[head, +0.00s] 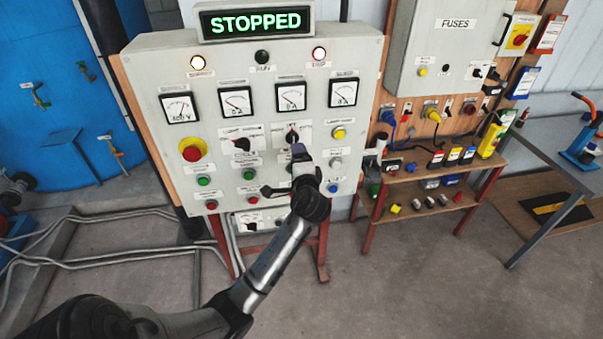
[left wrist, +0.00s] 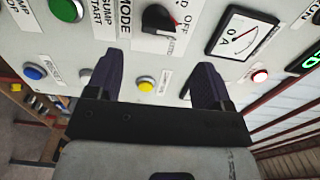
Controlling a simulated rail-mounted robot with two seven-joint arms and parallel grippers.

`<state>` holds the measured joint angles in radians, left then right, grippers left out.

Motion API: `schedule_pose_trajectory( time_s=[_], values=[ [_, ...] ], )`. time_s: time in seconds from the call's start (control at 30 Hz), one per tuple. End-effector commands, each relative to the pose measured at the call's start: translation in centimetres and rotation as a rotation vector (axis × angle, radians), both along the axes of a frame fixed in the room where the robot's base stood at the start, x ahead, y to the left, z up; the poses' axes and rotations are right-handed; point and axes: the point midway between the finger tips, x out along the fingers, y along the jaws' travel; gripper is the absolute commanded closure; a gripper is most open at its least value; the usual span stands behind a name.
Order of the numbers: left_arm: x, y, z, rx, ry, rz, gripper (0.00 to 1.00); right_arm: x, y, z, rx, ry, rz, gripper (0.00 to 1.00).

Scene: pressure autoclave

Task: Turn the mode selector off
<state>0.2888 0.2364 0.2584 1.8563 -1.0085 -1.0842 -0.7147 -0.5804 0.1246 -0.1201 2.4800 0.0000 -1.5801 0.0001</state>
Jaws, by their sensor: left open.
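The mode selector is a black rotary knob on a white label plate of the grey control panel. In the head view the selector (head: 292,135) sits below the third gauge. In the left wrist view the knob (left wrist: 158,18) is near the top, with "OFF" printed beside it and "MODE" on a nearby label. My left gripper (head: 299,152) is just below and in front of the knob in the head view. In the left wrist view its two dark fingers (left wrist: 158,65) are apart, with nothing between them and the knob beyond their tips. My right gripper is not in view.
A second black selector (head: 241,144) is to the left. A red emergency button (head: 192,153) is further left, and a yellow button (head: 338,133) is on the right. The display (head: 256,22) reads "STOPPED".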

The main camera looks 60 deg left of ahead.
Motion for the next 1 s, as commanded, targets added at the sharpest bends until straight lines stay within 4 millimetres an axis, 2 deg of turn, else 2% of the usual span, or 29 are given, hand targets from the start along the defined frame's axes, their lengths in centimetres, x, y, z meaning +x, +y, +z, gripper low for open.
schedule_pose_trajectory(
  time_s=[0.1,0.33,1.0],
  values=[
    [-0.8,-1.9,-0.2,-0.002,0.0,-0.001,0.26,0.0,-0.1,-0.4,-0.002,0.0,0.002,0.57],
    [-1.6,-4.0,-0.1,-0.001,0.0,0.0,0.26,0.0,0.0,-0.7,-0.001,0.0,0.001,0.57],
    [-1.9,-4.5,0.0,0.0,0.001,0.0,0.26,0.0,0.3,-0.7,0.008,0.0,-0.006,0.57]
  ],
)
